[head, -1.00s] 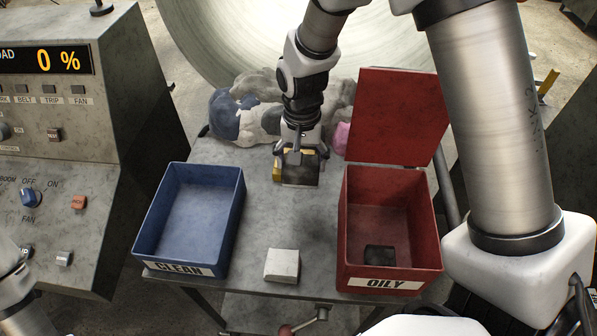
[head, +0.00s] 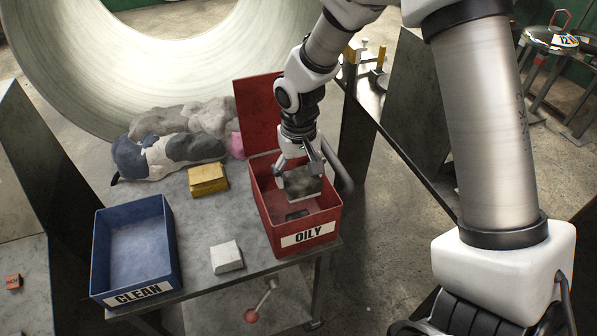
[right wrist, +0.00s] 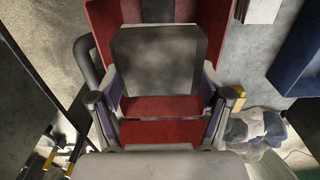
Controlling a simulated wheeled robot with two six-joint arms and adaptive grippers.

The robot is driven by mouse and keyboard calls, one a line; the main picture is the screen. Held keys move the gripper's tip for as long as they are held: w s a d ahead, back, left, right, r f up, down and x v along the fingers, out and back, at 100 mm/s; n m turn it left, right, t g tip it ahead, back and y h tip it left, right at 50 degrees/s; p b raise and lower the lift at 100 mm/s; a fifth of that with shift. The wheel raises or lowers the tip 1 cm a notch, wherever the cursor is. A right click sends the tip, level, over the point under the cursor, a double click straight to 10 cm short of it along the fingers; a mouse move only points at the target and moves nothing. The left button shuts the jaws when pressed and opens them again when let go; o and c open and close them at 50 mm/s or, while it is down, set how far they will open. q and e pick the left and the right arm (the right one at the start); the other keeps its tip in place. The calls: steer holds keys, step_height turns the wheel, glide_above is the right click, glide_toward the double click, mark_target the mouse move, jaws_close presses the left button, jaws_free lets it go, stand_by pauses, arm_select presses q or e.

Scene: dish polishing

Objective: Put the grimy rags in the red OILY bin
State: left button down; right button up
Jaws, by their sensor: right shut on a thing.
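The red OILY bin (head: 263,213) stands at the right of the table with its lid raised at the back. A dark rag (head: 297,214) lies on its floor. My right gripper (head: 300,172) is shut on a folded grey rag with a dark smudge (head: 302,185), at the bin's opening. In the right wrist view the smudged rag (right wrist: 158,60) sits between the two fingers, with the red bin (right wrist: 160,133) around and beneath it. Whether the rag touches the bin is unclear. My left gripper is out of view.
The blue CLEAN bin (head: 137,250) is empty at the left. A white folded rag (head: 226,257) lies between the bins, and a yellow folded rag (head: 207,180) lies behind. A heap of cloths (head: 170,150) is at the back near a large pale dish (head: 140,60).

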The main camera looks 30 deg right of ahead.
steer(key=shift+s+f, duration=0.1)
steer(key=shift+f, duration=0.6)
steer(key=shift+s+b, duration=0.1)
steer(key=shift+b, duration=0.2)
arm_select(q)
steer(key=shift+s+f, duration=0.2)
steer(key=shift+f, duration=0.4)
arm_select(e)
steer(key=shift+a+r, duration=0.1)
steer(key=shift+r, duration=0.05)
steer(key=o, duration=1.1)
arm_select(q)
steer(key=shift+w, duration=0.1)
arm_select(e)
step_height(320, 180, up, 12)
